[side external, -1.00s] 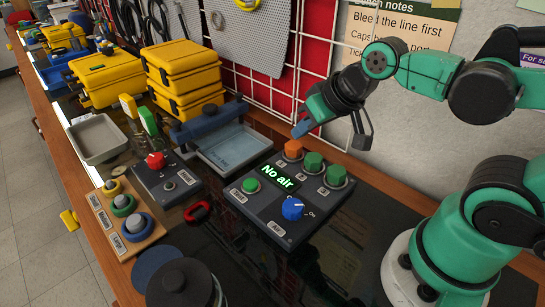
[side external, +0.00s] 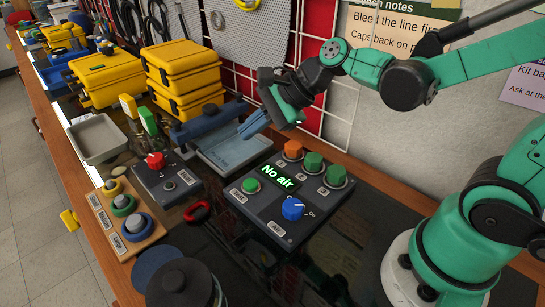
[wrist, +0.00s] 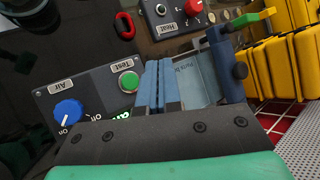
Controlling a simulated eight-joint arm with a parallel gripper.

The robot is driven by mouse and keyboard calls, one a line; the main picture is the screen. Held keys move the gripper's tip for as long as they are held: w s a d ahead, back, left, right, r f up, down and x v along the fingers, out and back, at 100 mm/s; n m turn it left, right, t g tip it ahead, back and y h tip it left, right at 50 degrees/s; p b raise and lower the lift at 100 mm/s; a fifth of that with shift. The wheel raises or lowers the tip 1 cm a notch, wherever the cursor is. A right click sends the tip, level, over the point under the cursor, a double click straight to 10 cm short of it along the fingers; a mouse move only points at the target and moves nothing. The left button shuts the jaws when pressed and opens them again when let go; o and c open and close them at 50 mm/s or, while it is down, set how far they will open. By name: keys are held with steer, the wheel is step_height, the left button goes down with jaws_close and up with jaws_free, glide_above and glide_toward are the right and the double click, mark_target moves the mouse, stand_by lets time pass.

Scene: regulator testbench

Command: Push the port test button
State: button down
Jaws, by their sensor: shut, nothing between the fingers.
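The grey panel (side external: 272,238) has a lit display reading "No air" (side external: 277,176). A round green button (side external: 250,185) sits at its left corner; in the wrist view this green button (wrist: 128,82) has a "Test" label beside it. A blue knob (side external: 292,208) labelled "Air" is at the panel's front. One orange cap (side external: 293,149) and two green caps (side external: 313,161) stand along the back. My gripper (side external: 247,130) is shut and empty, its blue fingers above the blue-grey tray, behind the panel and apart from the button. It also shows in the wrist view (wrist: 157,68).
The blue-grey tray (side external: 212,166) stands behind the panel. A smaller box with a red knob (side external: 155,160) is to the left, with a red ring (side external: 198,211) between. Stacked yellow cases (side external: 185,75) stand at the back. The dark bench in front of the panel is partly clear.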

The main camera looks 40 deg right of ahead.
mark_target(255, 182)
steer(key=shift+f, duration=0.15)
steer(key=shift+f, duration=4.25)
steer(key=shift+r, duration=2.5)
